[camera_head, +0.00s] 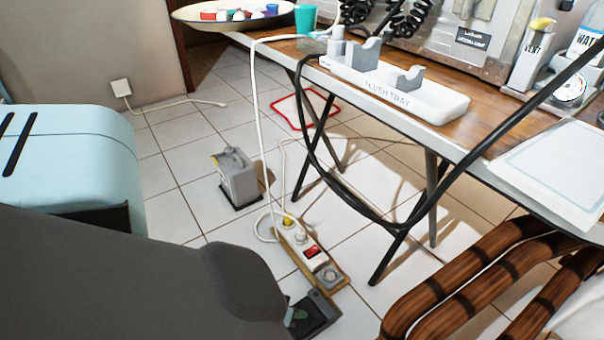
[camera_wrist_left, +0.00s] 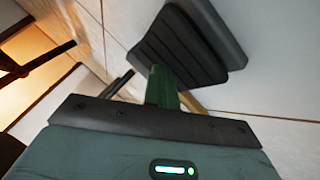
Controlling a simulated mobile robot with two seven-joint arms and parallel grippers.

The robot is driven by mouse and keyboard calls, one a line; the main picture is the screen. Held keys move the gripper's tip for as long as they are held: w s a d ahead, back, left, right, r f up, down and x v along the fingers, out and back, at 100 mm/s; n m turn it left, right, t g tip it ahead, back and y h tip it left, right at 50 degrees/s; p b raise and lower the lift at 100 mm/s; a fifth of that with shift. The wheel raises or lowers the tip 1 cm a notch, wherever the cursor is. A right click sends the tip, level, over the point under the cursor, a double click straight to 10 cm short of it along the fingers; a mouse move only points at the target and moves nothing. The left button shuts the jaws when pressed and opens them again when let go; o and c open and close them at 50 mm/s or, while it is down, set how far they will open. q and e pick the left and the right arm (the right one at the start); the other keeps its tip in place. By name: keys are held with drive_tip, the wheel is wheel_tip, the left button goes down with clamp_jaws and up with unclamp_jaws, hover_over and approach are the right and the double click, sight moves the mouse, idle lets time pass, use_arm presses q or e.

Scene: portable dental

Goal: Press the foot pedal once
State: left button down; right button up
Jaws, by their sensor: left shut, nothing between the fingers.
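The foot pedal (camera_head: 318,311) is a dark, flat block on the tiled floor at the bottom centre of the head view, partly hidden by my left arm. In the left wrist view the pedal (camera_wrist_left: 178,42) shows a black ribbed plate with a dark grey side. My left gripper (camera_head: 298,318) is at the pedal's near left side, mostly hidden behind my dark forearm. In the left wrist view its green fingers (camera_wrist_left: 162,84) are shut and empty, their tips overlapping the pedal plate's lower edge. I cannot tell whether they touch it. My right gripper is not in view.
A power strip (camera_head: 305,250) lies just beyond the pedal, with white cables. A grey box (camera_head: 238,177) stands on the floor. A folding table (camera_head: 430,130) with thin dark legs and a hanging black hose stands right. A light blue cabinet (camera_head: 75,155) is left.

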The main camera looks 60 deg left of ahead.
use_arm(q)
drive_tip(key=shift+f, duration=0.25)
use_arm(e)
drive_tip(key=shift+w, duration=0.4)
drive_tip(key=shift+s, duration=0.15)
use_arm(q)
drive_tip(key=shift+r+p, duration=0.2)
drive_tip(key=shift+p, duration=0.15)
drive_tip(key=shift+d+r+p, duration=0.1)
drive_tip(key=shift+r+p, duration=0.3)
drive_tip(key=shift+p, duration=0.1)
drive_tip(key=shift+r+p, duration=0.55)
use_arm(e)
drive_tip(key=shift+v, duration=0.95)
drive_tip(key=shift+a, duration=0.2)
